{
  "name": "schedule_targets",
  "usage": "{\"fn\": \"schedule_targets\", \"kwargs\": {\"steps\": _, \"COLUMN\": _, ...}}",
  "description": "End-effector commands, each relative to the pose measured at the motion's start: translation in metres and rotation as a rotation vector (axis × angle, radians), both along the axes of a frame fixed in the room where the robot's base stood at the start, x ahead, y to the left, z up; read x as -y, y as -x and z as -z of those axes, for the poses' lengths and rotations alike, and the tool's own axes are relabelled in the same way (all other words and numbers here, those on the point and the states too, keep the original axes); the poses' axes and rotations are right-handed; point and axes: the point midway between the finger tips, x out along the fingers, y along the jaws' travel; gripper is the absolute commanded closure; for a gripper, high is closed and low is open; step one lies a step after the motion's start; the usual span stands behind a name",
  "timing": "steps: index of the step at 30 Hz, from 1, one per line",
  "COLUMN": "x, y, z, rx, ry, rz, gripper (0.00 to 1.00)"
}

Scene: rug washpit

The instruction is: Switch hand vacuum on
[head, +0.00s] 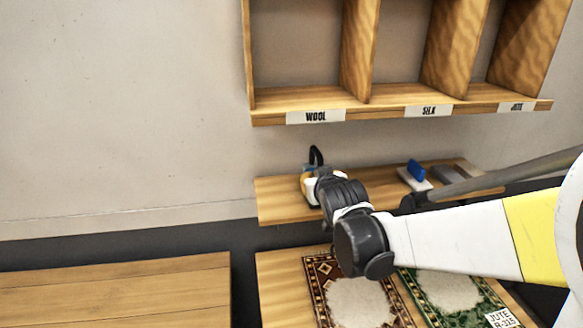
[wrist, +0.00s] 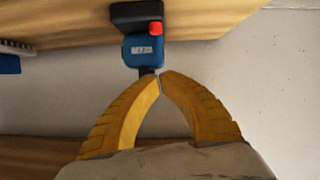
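The hand vacuum (wrist: 143,50) shows in the wrist view as a blue body with a black end, a pale label and a red button (wrist: 155,28) on its right side. It is at the wooden shelf. My gripper (wrist: 158,75) has yellow fingers with tips nearly together and nothing seen held between them. The tips are just below the vacuum's narrow dark end; I cannot tell whether they touch it. In the head view my gripper (head: 309,187) is over the shelf's left end and hides most of what is there. A black curved part shows just above it.
The narrow shelf (head: 275,198) also holds a blue brush-like block (head: 416,171) and grey items to the right. Labelled wooden cubbies (head: 300,100) hang above. Patterned rugs (head: 318,275) lie on a lower table. A bare wooden bench (head: 110,290) is at left.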

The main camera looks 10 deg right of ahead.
Motion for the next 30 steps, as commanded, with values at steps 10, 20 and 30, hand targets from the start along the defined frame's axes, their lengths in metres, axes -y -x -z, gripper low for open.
{"fn": "schedule_targets", "kwargs": {"steps": 10, "x": 0.006, "y": -0.005, "z": 0.04, "rx": 0.0, "ry": -0.001, "rz": 0.0, "gripper": 1.0}}
{"fn": "schedule_targets", "kwargs": {"steps": 20, "x": 0.006, "y": -0.004, "z": 0.043, "rx": 0.0, "ry": -0.001, "rz": 0.0, "gripper": 1.0}}
{"fn": "schedule_targets", "kwargs": {"steps": 30, "x": 0.007, "y": -0.002, "z": 0.064, "rx": 0.0, "ry": 0.0, "rz": 0.0, "gripper": 1.0}}
